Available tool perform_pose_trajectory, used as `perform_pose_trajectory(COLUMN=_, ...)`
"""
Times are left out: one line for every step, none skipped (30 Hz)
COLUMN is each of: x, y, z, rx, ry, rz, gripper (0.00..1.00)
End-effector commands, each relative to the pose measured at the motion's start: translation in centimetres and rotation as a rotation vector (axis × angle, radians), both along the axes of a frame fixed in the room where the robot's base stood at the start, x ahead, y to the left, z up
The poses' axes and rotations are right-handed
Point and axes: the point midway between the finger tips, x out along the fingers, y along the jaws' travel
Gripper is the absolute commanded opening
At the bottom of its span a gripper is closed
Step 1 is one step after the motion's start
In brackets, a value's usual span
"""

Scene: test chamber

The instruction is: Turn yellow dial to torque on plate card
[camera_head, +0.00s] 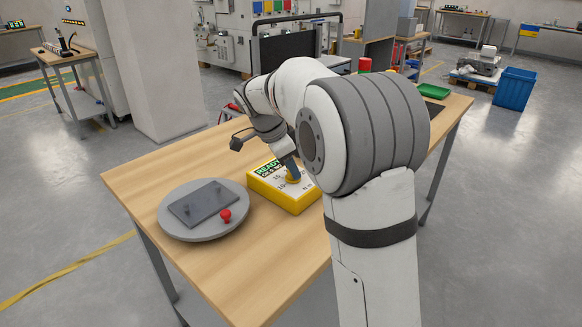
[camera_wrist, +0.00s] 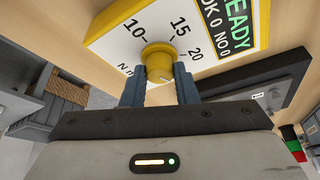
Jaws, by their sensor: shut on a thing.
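The yellow torque box (camera_head: 283,194) sits on the wooden table, its white face marked 10, 15 and 20 around the yellow dial (camera_wrist: 158,62). Its display (camera_wrist: 232,50) reads READY, OK 0 NO 0. My gripper (camera_wrist: 159,80) is shut on the dial, one finger on each side; a pale line shows on the dial's face. In the head view my gripper (camera_head: 291,168) reaches down onto the box, hiding part of its face. A dark plate (camera_head: 205,203) lies on a round grey disc (camera_head: 178,230) left of the box. I cannot make out a plate card.
A red knob (camera_head: 226,215) stands at the disc's front edge. A green tray (camera_head: 433,91) lies at the table's far right end. A blue bin (camera_head: 514,88) stands on the floor beyond. The table's front left is bare wood.

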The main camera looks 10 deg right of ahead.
Motion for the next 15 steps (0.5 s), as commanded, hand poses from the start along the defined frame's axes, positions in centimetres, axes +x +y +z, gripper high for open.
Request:
perform_pose_trajectory(x=0.07, y=0.06, z=0.0, rx=0.001, ry=0.001, rz=-0.039, gripper=0.04)
perform_pose_trajectory(x=0.11, y=0.06, z=0.03, rx=0.001, ry=0.0, rz=-0.063, gripper=0.04)
perform_pose_trajectory(x=0.11, y=0.06, z=0.02, rx=0.001, ry=0.0, rz=-0.093, gripper=0.04)
perform_pose_trajectory(x=0.11, y=0.05, z=0.0, rx=0.001, ry=0.002, rz=-0.116, gripper=0.04)
perform_pose_trajectory(x=0.13, y=0.05, z=-0.01, rx=0.001, ry=0.001, rz=-0.136, gripper=0.04)
perform_pose_trajectory(x=0.15, y=0.05, z=0.01, rx=0.002, ry=0.001, rz=-0.163, gripper=0.04)
perform_pose_trajectory(x=0.15, y=0.05, z=0.03, rx=0.002, ry=0.001, rz=-0.181, gripper=0.04)
perform_pose_trajectory(x=0.17, y=0.04, z=0.04, rx=0.002, ry=0.001, rz=-0.199, gripper=0.04)
perform_pose_trajectory(x=0.17, y=0.05, z=0.01, rx=0.002, ry=0.001, rz=-0.221, gripper=0.04)
perform_pose_trajectory(x=0.17, y=0.05, z=-0.01, rx=0.002, ry=0.001, rz=-0.235, gripper=0.04)
perform_pose_trajectory(x=0.18, y=0.04, z=-0.03, rx=0.002, ry=0.002, rz=-0.249, gripper=0.04)
perform_pose_trajectory(x=0.18, y=0.03, z=-0.02, rx=0.002, ry=0.001, rz=-0.266, gripper=0.04)
perform_pose_trajectory(x=0.2, y=0.03, z=-0.02, rx=0.002, ry=0.001, rz=-0.277, gripper=0.04)
perform_pose_trajectory(x=0.21, y=0.03, z=-0.02, rx=0.002, ry=0.0, rz=-0.287, gripper=0.04)
perform_pose_trajectory(x=0.22, y=0.02, z=-0.01, rx=0.002, ry=0.0, rz=-0.299, gripper=0.04)
